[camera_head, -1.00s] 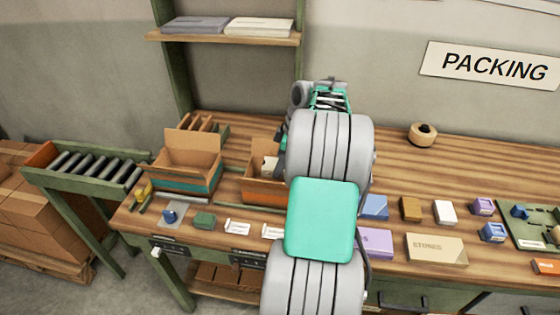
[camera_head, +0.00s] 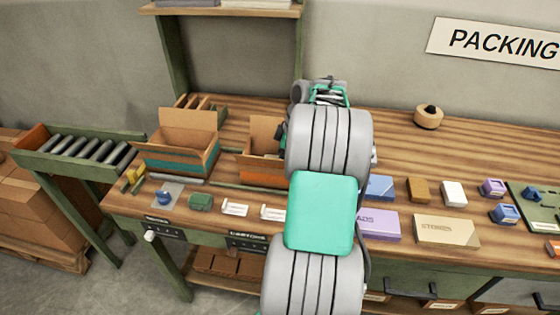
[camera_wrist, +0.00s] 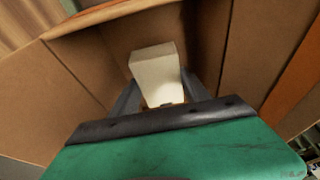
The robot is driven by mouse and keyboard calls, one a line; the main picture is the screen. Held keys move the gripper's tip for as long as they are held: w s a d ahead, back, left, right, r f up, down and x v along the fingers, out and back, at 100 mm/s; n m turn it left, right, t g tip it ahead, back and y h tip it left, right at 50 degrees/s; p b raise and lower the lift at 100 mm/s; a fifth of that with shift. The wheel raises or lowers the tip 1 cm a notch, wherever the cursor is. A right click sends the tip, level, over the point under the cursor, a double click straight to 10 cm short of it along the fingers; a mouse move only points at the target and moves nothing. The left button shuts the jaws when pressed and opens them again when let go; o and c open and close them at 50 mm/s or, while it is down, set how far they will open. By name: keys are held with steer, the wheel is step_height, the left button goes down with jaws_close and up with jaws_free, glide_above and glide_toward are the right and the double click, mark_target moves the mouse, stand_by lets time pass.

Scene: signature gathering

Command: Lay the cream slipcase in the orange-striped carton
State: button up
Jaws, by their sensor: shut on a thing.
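The cream slipcase (camera_wrist: 155,70) shows in the wrist view as a pale block between my fingers. My gripper (camera_wrist: 160,92) is shut on it. Brown cardboard walls of a carton surround both, so the slipcase is over or inside a carton; whether it touches the floor I cannot tell. In the head view the orange-striped carton (camera_head: 258,172) stands on the bench, its right part hidden behind my arm. My fingers and the slipcase are hidden there too.
A teal-striped carton (camera_head: 180,158) stands open left of the orange-striped one. Small white cards (camera_head: 235,208) lie in front. Several boxes, including a cream box marked STONES (camera_head: 446,230), lie to the right. The back of the bench is mostly clear around a tape roll (camera_head: 428,117).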

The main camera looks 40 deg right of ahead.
steer(key=shift+f+b, duration=0.6)
steer(key=shift+f, duration=0.15)
steer(key=o, duration=1.4)
step_height(320, 180, up, 17)
steer(key=p, duration=1.3)
steer(key=shift+a+r, duration=0.1)
